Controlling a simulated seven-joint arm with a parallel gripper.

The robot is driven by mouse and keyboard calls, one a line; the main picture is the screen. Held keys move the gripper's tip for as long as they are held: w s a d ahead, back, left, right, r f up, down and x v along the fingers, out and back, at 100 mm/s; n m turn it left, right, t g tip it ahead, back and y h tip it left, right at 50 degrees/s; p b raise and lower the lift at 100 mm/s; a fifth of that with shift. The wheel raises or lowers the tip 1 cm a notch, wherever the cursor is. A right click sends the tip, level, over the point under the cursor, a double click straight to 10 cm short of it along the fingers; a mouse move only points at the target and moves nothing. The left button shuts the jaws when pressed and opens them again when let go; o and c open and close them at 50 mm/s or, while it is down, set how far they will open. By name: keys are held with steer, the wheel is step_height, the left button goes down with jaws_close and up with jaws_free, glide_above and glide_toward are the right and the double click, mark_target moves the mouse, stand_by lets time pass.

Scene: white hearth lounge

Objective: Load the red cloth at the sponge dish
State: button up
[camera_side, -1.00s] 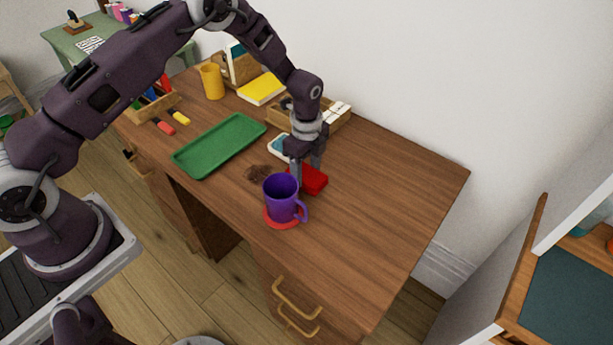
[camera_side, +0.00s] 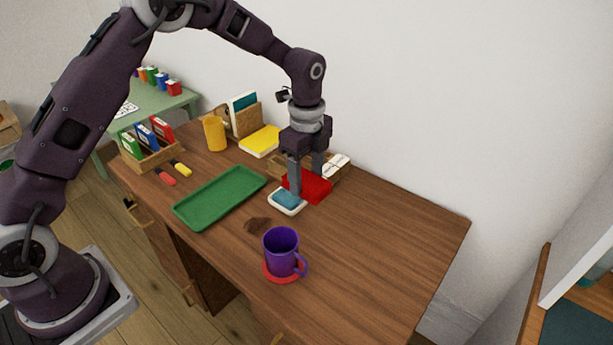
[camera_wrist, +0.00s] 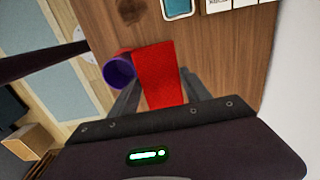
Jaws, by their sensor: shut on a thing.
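My gripper (camera_side: 306,180) is shut on the red cloth (camera_side: 314,188), a flat red piece held above the desk. In the wrist view the cloth (camera_wrist: 158,70) hangs between the two fingers. The sponge dish (camera_side: 289,209) is a small white dish on the desk with a blue sponge (camera_side: 286,199) in it. In the side view it sits just left of and below the cloth, partly behind a finger. In the wrist view the dish (camera_wrist: 178,16) shows at the top edge, apart from the cloth.
A purple mug (camera_side: 281,248) stands on a red coaster (camera_side: 276,277) near the desk's front. A green tray (camera_side: 220,196) lies left, beside a brown smear (camera_side: 257,226). A wooden box (camera_side: 342,175) is behind the gripper. The desk's right half (camera_side: 390,235) is clear.

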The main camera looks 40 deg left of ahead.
steer(key=shift+c, duration=1)
steer(key=w+a+f, duration=0.3)
steer(key=a+f, duration=0.1)
steer(key=a, duration=0.2)
steer(key=w+a+f, duration=0.4)
steer(key=a, duration=0.3)
steer(key=shift+f, duration=3.1)
steer(key=shift+f, duration=0.5)
steer(key=shift+d+r, duration=0.1)
step_height(320, 180, up, 7)
